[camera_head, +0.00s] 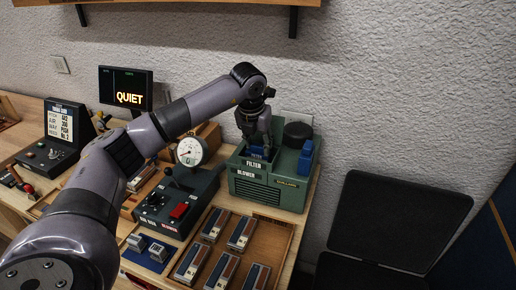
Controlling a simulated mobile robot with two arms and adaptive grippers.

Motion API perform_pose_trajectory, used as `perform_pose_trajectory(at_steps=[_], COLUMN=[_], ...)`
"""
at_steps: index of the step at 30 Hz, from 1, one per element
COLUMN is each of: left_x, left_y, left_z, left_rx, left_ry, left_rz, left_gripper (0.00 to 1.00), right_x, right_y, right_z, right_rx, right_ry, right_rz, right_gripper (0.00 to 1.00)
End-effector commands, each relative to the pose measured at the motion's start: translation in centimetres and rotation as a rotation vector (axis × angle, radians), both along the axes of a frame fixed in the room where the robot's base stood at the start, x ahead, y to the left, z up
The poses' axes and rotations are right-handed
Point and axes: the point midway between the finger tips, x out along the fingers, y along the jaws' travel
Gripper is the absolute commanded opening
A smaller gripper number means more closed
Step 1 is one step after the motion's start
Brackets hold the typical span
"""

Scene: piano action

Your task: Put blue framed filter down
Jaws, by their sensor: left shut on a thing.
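My left gripper (258,145) points down at the top of the green filter blower box (268,193) at the right end of the bench. It is shut on the blue framed filter (257,153), of which only a small part shows between and below the fingers. The filter is at the box's top opening, above the FILTER label. I cannot tell how deep it sits in the opening. My right gripper is not in view.
A blue block (306,158) and a black round cap (297,134) are on the blower box's right side. A wooden tray (271,240) with several striped blocks lies in front. A black chair (398,225) is at right.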

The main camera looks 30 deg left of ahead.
Motion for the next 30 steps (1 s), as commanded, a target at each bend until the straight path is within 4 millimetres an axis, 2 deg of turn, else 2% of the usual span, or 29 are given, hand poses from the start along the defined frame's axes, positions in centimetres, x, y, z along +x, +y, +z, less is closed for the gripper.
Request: perform_pose_trajectory(at_steps=[3,6,12,17,18,26,30], left_x=[0.0,0.0,0.0,0.0,0.0,0.0,0.0], left_y=[0.0,0.0,0.0,0.0,0.0,0.0,0.0], left_z=[-1.7,-2.4,-2.5,-2.9,-2.8,-2.8,-2.8], left_rx=[0.000,0.001,0.000,0.000,0.000,0.000,0.000], left_ry=[0.003,0.001,0.000,0.000,0.000,0.000,0.000], left_rz=[-0.001,-0.001,-0.001,-0.001,-0.001,-0.001,-0.001], left_gripper=[0.18,0.18,0.18,0.18,0.39,0.56,0.58], right_x=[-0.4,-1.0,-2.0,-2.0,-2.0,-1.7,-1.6], right_y=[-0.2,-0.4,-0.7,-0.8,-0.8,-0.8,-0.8], right_z=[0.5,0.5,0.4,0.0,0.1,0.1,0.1], right_rx=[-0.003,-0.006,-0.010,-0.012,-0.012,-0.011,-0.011], right_ry=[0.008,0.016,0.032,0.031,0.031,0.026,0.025], right_rz=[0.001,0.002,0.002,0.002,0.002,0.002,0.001], right_gripper=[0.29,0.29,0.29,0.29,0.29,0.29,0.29])
